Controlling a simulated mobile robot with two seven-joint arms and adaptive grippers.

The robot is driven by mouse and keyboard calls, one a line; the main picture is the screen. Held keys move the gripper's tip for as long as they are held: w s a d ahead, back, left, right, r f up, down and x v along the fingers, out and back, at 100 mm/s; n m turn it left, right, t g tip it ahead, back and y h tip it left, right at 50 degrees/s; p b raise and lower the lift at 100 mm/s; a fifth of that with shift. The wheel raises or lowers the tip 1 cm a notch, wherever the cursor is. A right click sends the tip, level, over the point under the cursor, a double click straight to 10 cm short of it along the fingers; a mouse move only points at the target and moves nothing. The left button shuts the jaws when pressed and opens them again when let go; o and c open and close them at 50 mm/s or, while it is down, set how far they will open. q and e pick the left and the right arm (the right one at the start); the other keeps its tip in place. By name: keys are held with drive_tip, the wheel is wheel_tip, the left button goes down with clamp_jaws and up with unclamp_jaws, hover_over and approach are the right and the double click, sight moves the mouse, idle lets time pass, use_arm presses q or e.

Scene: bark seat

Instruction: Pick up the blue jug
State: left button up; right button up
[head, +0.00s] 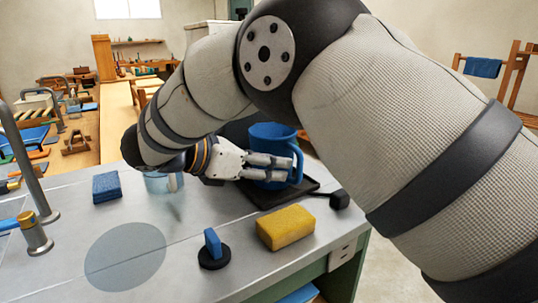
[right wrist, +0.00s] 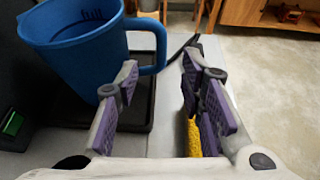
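The blue jug (head: 272,135) stands upright on a dark tray-like base (head: 263,200) at the back of the grey worktop. In the right wrist view the jug (right wrist: 80,40) is at the upper left, with its handle (right wrist: 158,45) pointing right. My right gripper (head: 287,168) is in front of the jug's lower part in the head view and hides some of it. In the right wrist view its fingers (right wrist: 160,68) are apart with nothing between the pads. The handle shows just ahead, in line with the gap. Contact cannot be told. My left gripper is out of view.
A yellow sponge (head: 285,227) and a black disc with a blue grip (head: 213,252) lie in front. A clear glass (head: 160,183) and a blue sponge (head: 106,187) are left of the gripper. A tap (head: 35,235) stands at far left. The front middle is clear.

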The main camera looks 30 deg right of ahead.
sight(300, 166)
drive_tip(key=x, duration=0.8)
drive_tip(key=shift+s+d+p, duration=0.1)
drive_tip(key=shift+d+p, duration=0.25)
drive_tip(key=shift+d, duration=0.1)
drive_tip(key=shift+r, duration=0.1)
clamp_jaws()
